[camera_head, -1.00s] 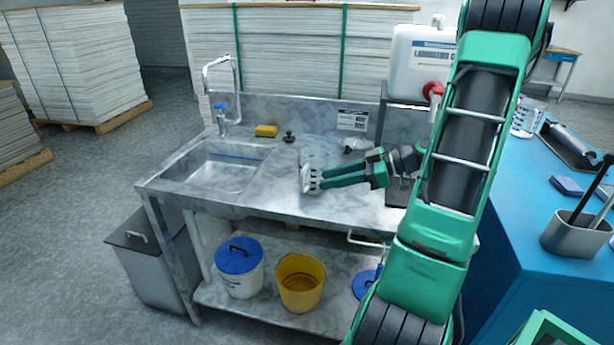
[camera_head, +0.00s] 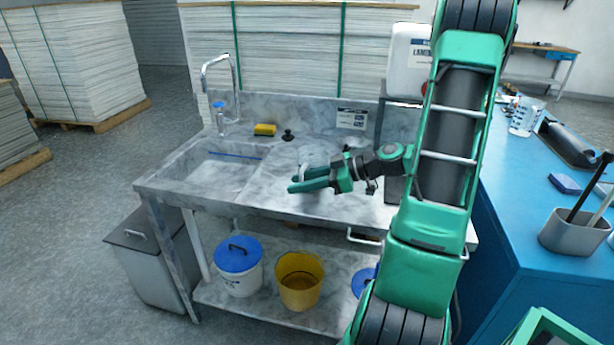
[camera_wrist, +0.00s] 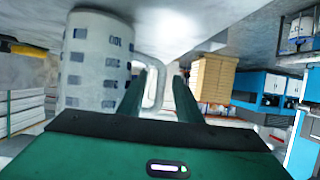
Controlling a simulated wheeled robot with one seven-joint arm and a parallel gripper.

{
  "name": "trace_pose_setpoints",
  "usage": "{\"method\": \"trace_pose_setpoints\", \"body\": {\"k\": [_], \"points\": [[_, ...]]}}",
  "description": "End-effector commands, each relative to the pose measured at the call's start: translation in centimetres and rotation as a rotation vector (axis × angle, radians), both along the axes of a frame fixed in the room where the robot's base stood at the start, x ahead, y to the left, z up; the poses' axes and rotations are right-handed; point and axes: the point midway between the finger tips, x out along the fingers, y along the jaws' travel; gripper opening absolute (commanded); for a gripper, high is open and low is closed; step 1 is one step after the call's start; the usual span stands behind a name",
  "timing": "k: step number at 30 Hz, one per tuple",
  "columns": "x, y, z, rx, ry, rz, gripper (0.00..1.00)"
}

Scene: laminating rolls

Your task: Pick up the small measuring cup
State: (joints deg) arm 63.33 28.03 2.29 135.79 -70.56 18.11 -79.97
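The measuring cup (camera_wrist: 95,65) is a pale, translucent cylinder with dark graduation marks, large at the left of the wrist view. Its handle (camera_wrist: 155,88) shows between the two green fingers of my gripper (camera_wrist: 160,85). The fingers look open, one on each side of the handle; I cannot tell if they touch it. In the head view my gripper (camera_head: 298,182) points left over the steel worktop, right of the sink. The cup is hard to make out there, with only a small pale patch near the fingers.
The sink (camera_head: 215,170) with a tall tap (camera_head: 220,95) lies left of my gripper. A yellow sponge (camera_head: 265,130) and a black stopper (camera_head: 288,135) sit behind it. A larger measuring jug (camera_head: 526,117) stands on the blue counter (camera_head: 530,220) at right. The worktop front is clear.

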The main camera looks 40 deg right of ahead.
Motion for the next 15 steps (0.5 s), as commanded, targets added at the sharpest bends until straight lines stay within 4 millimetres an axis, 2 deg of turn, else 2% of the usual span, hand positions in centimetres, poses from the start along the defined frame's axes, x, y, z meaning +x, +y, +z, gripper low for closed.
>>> {"method": "trace_pose_setpoints", "body": {"k": [2,3,6,7,15], "points": [[-0.01,-0.01,0.0,0.0,0.0,0.0,0.32],[-0.01,0.0,0.0,0.0,0.0,0.0,0.27],[-0.01,0.0,0.0,0.0,0.0,0.001,0.03],[-0.01,0.0,0.0,0.0,0.0,0.001,0.0],[0.0,0.0,0.03,0.0,0.0,0.001,0.0]]}}
